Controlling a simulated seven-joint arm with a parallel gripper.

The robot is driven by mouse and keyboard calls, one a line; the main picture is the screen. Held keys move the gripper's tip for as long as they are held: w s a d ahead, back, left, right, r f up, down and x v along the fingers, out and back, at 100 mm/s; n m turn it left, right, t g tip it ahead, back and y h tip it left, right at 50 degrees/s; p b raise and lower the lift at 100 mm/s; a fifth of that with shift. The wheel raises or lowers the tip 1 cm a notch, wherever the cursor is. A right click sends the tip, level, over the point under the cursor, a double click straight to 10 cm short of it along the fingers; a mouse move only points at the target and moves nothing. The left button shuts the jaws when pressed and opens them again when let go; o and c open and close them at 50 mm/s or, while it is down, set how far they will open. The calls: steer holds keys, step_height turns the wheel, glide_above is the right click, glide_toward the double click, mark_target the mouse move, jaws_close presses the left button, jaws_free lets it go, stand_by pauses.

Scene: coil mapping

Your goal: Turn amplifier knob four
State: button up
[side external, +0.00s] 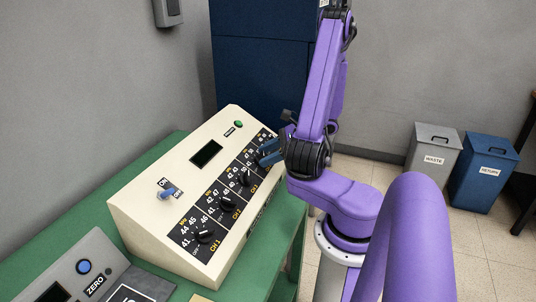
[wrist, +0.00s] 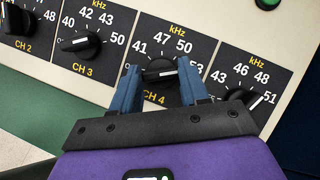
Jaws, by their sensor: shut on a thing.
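The cream amplifier (side external: 150,207) stands on a green bench, with a row of black knobs on its sloped face. In the side view my gripper (side external: 268,153) is at the far part of the knob row and hides most of the CH 4 knob.
The CH 3 knob (wrist: 82,45) and the rightmost knob (wrist: 240,97) flank the held one closely. An ON/OFF switch (side external: 168,191), a dark display (side external: 206,153) and a green button (side external: 238,124) are on the amplifier. A grey ZERO box (side external: 75,262) stands nearer.

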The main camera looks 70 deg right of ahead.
stand_by(0.3)
steer(key=o, duration=1.1)
steer(key=shift+c, duration=0.2)
steer(key=shift+s+r, duration=0.1)
steer(key=v, duration=1.7)
steer(key=w+a+f+n+g+y, duration=0.1)
steer(key=w+a+n+g, duration=0.5)
steer(key=n, duration=0.5)
steer(key=w+a+f+n+g+y, duration=0.1)
steer(key=w+a+n+g, duration=0.3)
steer(key=a+n+g, duration=0.5)
steer(key=s+a+n+t+h, duration=0.2)
steer(key=a+n, duration=0.5)
steer(key=n, duration=0.4)
steer(key=s+a+n+t+h, duration=0.2)
steer(key=s+a+n, duration=0.3)
steer(key=a+n, duration=0.3)
steer(key=r+n+h, duration=0.1)
steer(key=n, duration=0.1)
steer(key=shift+s+n, duration=0.25)
steer(key=shift+n, duration=0.15)
